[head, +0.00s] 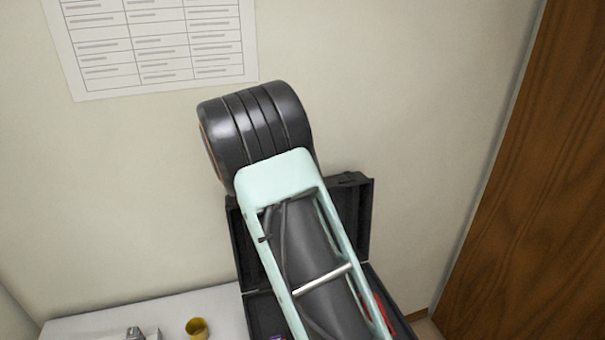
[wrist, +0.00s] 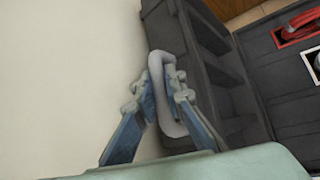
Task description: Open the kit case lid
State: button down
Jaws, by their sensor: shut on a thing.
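The kit case lid (head: 356,218) is dark grey and stands raised, roughly upright, behind my arm in the head view. It also shows in the wrist view (wrist: 205,60), hollow side toward the case. The case base (head: 262,314) lies open below it, and its dark inside shows in the wrist view (wrist: 266,80). My gripper (wrist: 160,88) is shut on the lid's grey loop handle (wrist: 157,62), with a finger on each side of it. In the head view my arm hides the gripper, the handle and much of the case.
The base holds red items (wrist: 300,27) in a cut-out. A white table (head: 150,308) bears a yellow cup (head: 198,328) left of the case. A pale wall with a printed sheet (head: 158,45) is close behind. A brown wooden panel (head: 535,180) stands at the right.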

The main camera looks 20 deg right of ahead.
dwell(0.3)
jog(key=c, duration=2.3)
grip_release()
jog(key=shift+o, duration=0.2)
jog(key=v, duration=1.2)
jog(key=shift+w+r, duration=0.1)
